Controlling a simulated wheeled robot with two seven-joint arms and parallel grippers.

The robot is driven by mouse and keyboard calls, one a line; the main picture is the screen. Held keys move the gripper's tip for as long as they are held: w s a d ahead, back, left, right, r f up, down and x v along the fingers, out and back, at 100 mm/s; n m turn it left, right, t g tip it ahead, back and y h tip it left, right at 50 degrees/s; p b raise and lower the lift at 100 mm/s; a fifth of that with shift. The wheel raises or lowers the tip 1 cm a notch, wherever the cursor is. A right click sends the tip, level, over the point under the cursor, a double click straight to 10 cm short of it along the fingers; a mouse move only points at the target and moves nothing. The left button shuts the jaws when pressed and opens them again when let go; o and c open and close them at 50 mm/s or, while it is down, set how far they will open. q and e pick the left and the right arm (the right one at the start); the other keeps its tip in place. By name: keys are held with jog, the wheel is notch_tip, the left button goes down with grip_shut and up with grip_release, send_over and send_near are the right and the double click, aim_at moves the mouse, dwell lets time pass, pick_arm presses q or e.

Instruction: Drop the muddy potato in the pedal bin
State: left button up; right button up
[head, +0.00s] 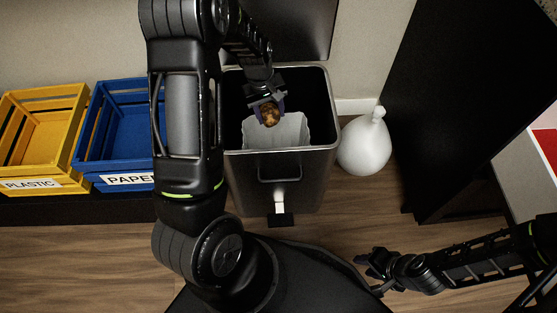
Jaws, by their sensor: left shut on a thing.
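The muddy potato (270,117) is brown and lumpy. My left gripper (267,106) is shut on it and holds it over the open mouth of the pedal bin, near the middle. The pedal bin (270,172) is grey metal, with its lid (290,35) raised at the back and a pale liner (289,131) showing inside. My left arm hides part of the bin's left side. My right gripper (372,270) is low at the right, away from the bin and over the floor; its fingers are small and dark, so I cannot tell their opening.
A yellow crate marked PLASTIC (38,134) and a blue crate marked PAPER (118,130) stand at the left. A tied white bag (365,147) sits on the floor right of the bin. A dark cabinet (460,100) stands further right.

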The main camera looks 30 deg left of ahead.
pick_arm(q)
notch_tip(320, 180, down, 6)
jog(key=b, duration=0.4)
jog(key=shift+r+b, duration=0.15)
jog(key=shift+b, duration=0.25)
jog(key=o, duration=1.6)
jog(key=shift+r, duration=0.1)
jog(key=r+p, duration=0.1)
jog(key=r, duration=0.1)
jog(key=r+p, duration=0.1)
jog(key=r, duration=0.2)
jog(key=r+p, duration=0.1)
jog(key=r, duration=0.1)
jog(key=shift+s+a+r, duration=0.3)
jog(key=shift+s, duration=0.1)
